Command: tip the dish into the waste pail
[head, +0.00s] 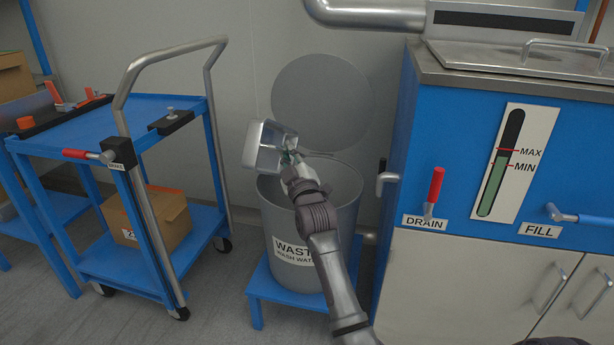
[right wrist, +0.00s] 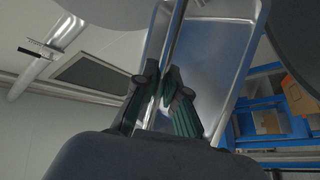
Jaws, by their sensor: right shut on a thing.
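The dish (head: 262,148) is a shiny metal rectangular tray. My right gripper (head: 290,157) is shut on its edge and holds it above the left rim of the waste pail. The dish looks steeply tilted in the head view; whether anything is in it cannot be told. In the right wrist view the fingers (right wrist: 163,88) pinch the rim of the dish (right wrist: 215,75). The waste pail (head: 330,235) is a grey cylinder, open at the top, with a "WASTE WASH WATER" label. My forearm hides part of it. My left gripper is not in view.
The pail stands on a low blue stand (head: 285,300), its round grey lid (head: 322,100) upright behind it. A blue cart (head: 75,135) with a metal handle and a cardboard box (head: 160,220) is at the left. A blue wash cabinet (head: 450,145) with a red drain lever (head: 435,190) is at the right.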

